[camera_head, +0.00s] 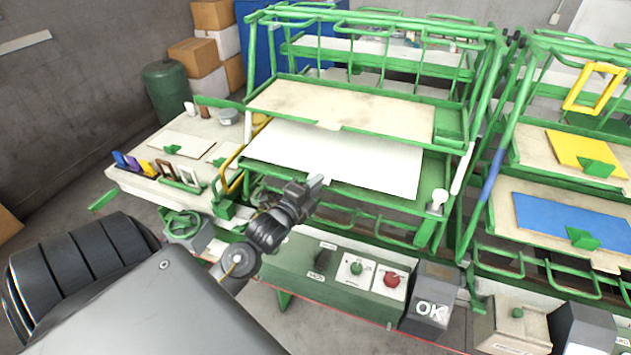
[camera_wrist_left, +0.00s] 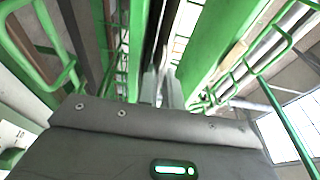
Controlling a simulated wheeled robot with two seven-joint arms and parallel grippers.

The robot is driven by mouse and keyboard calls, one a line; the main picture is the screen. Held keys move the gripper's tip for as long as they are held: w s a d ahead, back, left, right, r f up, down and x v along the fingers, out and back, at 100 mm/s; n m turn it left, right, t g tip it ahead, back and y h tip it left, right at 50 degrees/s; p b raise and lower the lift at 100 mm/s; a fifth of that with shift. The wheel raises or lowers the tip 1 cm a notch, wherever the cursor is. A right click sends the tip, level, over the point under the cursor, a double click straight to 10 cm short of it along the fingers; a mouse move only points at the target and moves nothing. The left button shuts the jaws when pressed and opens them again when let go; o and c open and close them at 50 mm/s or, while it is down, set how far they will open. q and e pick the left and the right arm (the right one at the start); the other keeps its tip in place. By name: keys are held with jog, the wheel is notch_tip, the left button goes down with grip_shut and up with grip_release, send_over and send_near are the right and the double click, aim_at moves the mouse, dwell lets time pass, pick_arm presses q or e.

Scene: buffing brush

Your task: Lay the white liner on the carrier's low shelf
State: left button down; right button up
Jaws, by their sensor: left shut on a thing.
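The white liner (camera_head: 350,157) is a flat white sheet over the carrier's low shelf (camera_head: 434,172), under the upper shelf. Green shelf floor shows along its front and right side. Its back part is hidden by the upper shelf, and I cannot tell whether it rests fully on the floor. My left gripper (camera_head: 316,183) is at the liner's front edge, shut on its small front tab. In the left wrist view the gripper's fingers (camera_wrist_left: 160,85) point in among the green carrier frame, and the liner is hard to make out. My right gripper is not in view.
The carrier's upper shelf (camera_head: 375,115) holds a beige board close above the liner. Green rails bound the low shelf. A control panel (camera_head: 330,272) and an OK box (camera_head: 432,300) stand in front. A second carrier with a blue liner (camera_head: 570,220) is at right.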

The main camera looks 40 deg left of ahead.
pick_arm(q)
jog(key=shift+f, duration=0.1)
jog(key=shift+f, duration=0.15)
jog(key=c, duration=1.8)
grip_release()
jog(key=shift+c, duration=0.2)
jog(key=s+d+b, duration=0.1)
jog(key=s+b, duration=0.2)
jog(key=s, duration=0.9)
